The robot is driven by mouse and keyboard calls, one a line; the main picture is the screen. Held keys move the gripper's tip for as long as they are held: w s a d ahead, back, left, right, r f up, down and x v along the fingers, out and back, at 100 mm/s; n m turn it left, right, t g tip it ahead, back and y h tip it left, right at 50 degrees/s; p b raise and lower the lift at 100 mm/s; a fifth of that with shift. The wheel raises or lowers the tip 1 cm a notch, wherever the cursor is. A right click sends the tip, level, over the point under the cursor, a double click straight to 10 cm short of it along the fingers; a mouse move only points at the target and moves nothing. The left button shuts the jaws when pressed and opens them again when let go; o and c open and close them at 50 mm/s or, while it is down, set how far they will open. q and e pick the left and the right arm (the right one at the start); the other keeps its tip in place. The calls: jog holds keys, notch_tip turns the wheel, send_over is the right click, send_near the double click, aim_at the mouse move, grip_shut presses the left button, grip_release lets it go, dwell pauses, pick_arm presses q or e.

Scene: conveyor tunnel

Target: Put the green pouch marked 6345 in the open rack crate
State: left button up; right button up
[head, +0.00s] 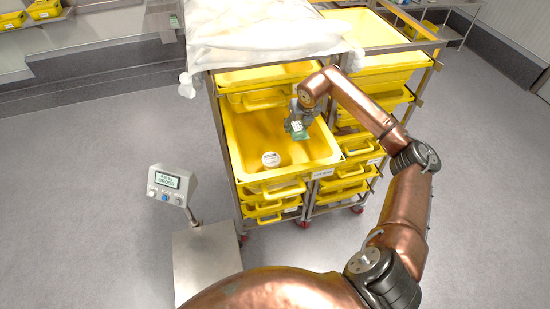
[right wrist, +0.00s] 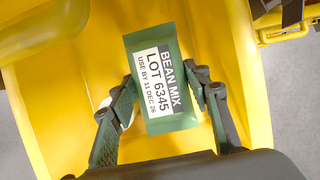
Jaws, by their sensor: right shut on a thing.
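The green pouch (right wrist: 162,82) carries a white and black label reading BEAN MIX, LOT 6345, in the right wrist view. My right gripper (right wrist: 166,92) is shut on it, one finger at each side edge. In the head view the pouch (head: 297,130) hangs from my right gripper (head: 300,120) over the right part of the open yellow rack crate (head: 244,173), which is pulled out of the rack. A round white-lidded item (head: 271,159) stands in that crate, left of the pouch. My left gripper is not in view.
Several other yellow crates (head: 345,186) sit in the metal rack below and to the right. A white sheet (head: 262,30) covers the rack's top left. A scale with a display (head: 172,184) stands at the left front.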

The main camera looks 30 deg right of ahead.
send_over(294, 157)
jog(key=s, duration=0.1)
notch_tip(294, 157, down, 6)
jog(key=f, duration=0.2)
jog(key=f+p, duration=0.1)
jog(key=f, duration=0.2)
jog(key=shift+s+a+f, duration=0.2)
jog(key=shift+f, duration=0.1)
notch_tip(294, 157, down, 4)
jog(key=shift+r+p, duration=0.25)
jog(key=shift+p, duration=0.55)
jog(key=shift+f, duration=0.35)
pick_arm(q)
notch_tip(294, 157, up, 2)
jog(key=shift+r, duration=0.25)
pick_arm(e)
jog(key=shift+f, duration=0.1)
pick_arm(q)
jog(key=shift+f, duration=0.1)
pick_arm(e)
jog(key=o, duration=1.7)
